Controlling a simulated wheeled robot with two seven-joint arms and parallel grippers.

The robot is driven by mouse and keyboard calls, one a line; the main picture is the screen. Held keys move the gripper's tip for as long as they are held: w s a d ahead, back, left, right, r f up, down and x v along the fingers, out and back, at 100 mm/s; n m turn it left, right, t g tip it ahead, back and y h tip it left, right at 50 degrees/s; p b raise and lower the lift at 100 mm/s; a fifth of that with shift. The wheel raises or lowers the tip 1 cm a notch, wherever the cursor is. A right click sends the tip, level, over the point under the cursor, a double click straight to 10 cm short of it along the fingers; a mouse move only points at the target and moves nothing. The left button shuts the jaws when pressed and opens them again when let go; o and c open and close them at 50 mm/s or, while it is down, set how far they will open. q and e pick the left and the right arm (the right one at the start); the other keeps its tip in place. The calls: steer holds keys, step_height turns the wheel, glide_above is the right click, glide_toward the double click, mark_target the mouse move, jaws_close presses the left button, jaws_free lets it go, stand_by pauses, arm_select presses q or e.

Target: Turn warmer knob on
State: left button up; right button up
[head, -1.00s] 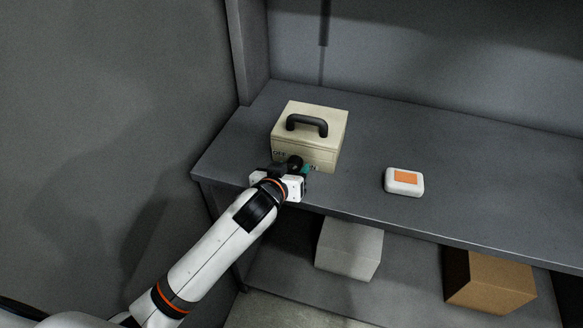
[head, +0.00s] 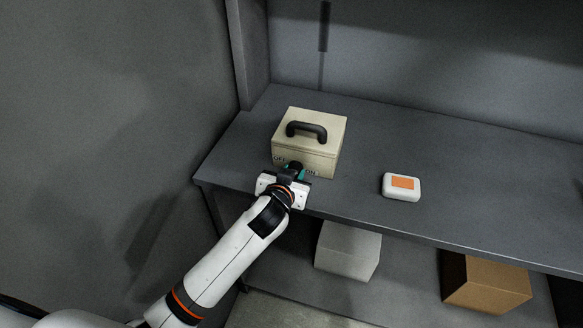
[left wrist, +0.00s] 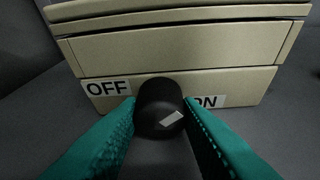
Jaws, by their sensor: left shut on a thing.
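The warmer is a beige box (head: 319,166) with a black handle on its lid, on the grey shelf. Its black round knob (left wrist: 158,100) sits low on the front, between an OFF label (left wrist: 108,87) at left and a partly covered ON label (left wrist: 208,101) at right. A white mark on the knob lies at its lower right, slanting up toward the ON side. My left gripper (head: 291,172) is at the box front. In the left wrist view its green fingers (left wrist: 160,118) are closed on the knob from both sides. My right gripper is not in view.
A white case with an orange patch (head: 401,187) lies on the shelf (head: 450,215) to the right of the warmer. A grey box (head: 347,250) and a brown box (head: 487,283) stand on the lower level. A wall is at left.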

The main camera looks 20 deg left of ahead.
arm_select(q)
steer(key=shift+m+y, duration=0.4)
steer(key=shift+m, duration=0.1)
steer(key=o, duration=1)
steer(key=shift+c, duration=0.2)
steer(key=shift+s, duration=0.1)
steer(key=v, duration=1.2)
steer(key=shift+b, duration=0.4)
